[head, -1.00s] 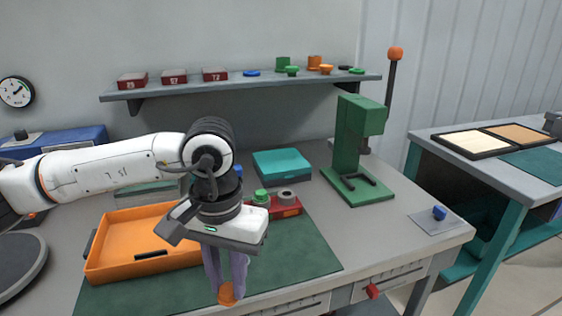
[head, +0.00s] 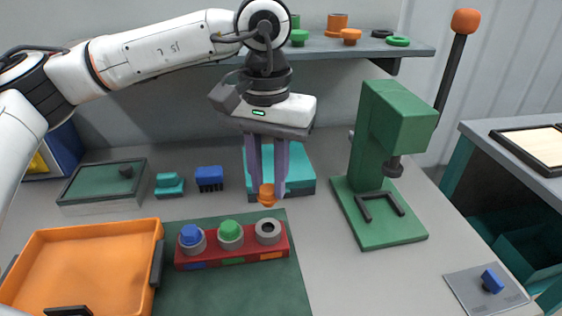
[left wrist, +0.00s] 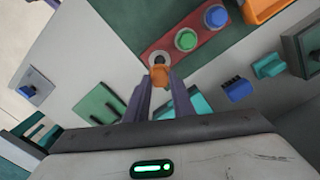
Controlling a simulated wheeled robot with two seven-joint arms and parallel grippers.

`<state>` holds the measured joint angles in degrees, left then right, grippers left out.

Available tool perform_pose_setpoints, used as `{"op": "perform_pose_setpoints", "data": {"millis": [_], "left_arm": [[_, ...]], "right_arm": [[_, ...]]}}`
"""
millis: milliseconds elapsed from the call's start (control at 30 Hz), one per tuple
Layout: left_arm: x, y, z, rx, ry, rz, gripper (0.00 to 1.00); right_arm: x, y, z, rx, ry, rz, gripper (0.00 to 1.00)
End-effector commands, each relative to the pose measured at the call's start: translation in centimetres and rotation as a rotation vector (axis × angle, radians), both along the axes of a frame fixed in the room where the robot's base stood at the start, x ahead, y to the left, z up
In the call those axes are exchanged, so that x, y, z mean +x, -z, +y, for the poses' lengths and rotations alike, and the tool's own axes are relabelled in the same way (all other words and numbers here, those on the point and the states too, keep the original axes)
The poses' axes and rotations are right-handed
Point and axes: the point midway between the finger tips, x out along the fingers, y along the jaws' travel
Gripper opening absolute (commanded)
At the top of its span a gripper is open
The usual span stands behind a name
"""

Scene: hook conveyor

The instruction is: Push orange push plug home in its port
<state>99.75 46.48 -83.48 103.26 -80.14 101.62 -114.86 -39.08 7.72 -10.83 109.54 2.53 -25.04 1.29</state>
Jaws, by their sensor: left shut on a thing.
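The orange push plug (head: 267,194) is held between the fingertips of my left gripper (head: 268,182), which is shut on it. It hangs above and behind the red port block (head: 231,260), apart from it. The block has three grey ports; the right one (head: 268,231) is empty and has an orange label below it. A blue plug (head: 191,235) and a green plug (head: 230,230) sit in the other two. In the left wrist view the orange plug (left wrist: 159,76) shows just below the empty port (left wrist: 158,57). My right gripper is not in view.
A green press (head: 385,170) stands to the right. A teal box (head: 300,180) lies behind the plug, with small blue and teal connectors to its left.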

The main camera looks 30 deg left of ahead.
Motion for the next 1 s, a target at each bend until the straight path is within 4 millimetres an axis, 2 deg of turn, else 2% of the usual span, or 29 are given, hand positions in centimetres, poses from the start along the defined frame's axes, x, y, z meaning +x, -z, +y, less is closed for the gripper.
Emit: {"op": "perform_pose_setpoints", "data": {"millis": [200,600,1000], "left_arm": [[0.0,1.3,0.0,-0.001,-0.001,-0.001,0.01],[0.0,5.0,0.0,-0.001,-0.001,0.000,0.01],[0.0,5.5,0.0,0.000,0.000,-0.001,0.01]], "right_arm": [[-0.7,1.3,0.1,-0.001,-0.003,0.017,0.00],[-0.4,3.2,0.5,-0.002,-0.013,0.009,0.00],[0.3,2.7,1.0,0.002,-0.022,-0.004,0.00]]}}
